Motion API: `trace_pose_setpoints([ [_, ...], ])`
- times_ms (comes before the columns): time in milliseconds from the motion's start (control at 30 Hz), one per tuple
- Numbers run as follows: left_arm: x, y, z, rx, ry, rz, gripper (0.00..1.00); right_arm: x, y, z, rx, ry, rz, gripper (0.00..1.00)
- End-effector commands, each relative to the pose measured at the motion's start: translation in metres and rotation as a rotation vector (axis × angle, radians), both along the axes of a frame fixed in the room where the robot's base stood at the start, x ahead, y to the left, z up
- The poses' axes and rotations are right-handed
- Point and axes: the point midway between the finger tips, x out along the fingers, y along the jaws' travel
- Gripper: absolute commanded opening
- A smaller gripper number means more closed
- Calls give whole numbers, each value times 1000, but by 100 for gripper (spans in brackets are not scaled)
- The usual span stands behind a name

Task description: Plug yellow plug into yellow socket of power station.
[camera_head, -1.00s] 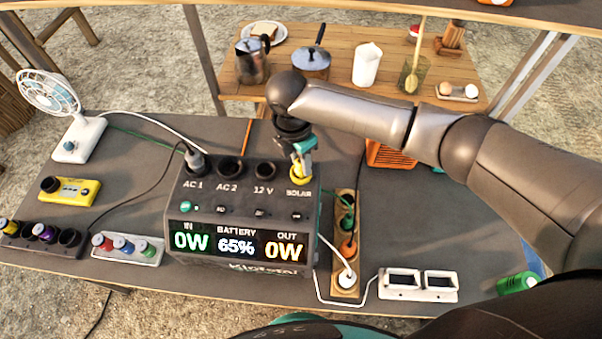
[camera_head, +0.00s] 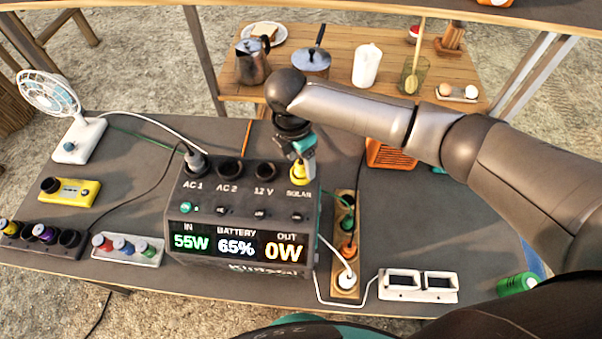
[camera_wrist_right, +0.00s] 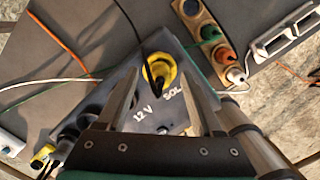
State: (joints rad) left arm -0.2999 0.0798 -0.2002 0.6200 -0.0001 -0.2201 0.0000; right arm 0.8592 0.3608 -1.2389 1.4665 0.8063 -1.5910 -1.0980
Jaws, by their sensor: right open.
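The dark power station (camera_head: 240,220) stands on the grey tailgate table. Its display reads IN 55W, BATTERY 65%, OUT 0W. The yellow plug (camera_head: 299,176) sits upright in the SOLAR socket at its top right corner; it also shows in the right wrist view (camera_wrist_right: 160,70). The plug covers the socket. My right gripper (camera_head: 301,160) is just above the plug. In the right wrist view its two fingers (camera_wrist_right: 160,98) stand apart on either side of the plug with gaps, so it is open. My left gripper is not in view.
A black plug (camera_head: 196,163) sits in AC 1; AC 2 and 12 V are empty. A wooden power strip (camera_head: 346,285) with plugs lies to the right. A white fan (camera_head: 78,140) and a yellow box (camera_head: 69,191) stand left.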

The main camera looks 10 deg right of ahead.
Motion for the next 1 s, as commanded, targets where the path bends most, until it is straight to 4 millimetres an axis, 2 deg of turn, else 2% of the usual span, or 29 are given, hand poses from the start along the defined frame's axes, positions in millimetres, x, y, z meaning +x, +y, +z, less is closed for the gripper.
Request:
trace_pose_setpoints([
  [400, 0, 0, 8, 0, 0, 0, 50, -5, 10, 94, 2, -5, 3, 68],
  [533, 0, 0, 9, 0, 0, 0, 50, -6, 13, 119, 2, -5, 2, 68],
  [733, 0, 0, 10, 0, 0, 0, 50, -8, 15, 140, 0, -2, 1, 68],
  [1000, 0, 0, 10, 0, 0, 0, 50, -9, 15, 143, 1, -1, 0, 68],
])
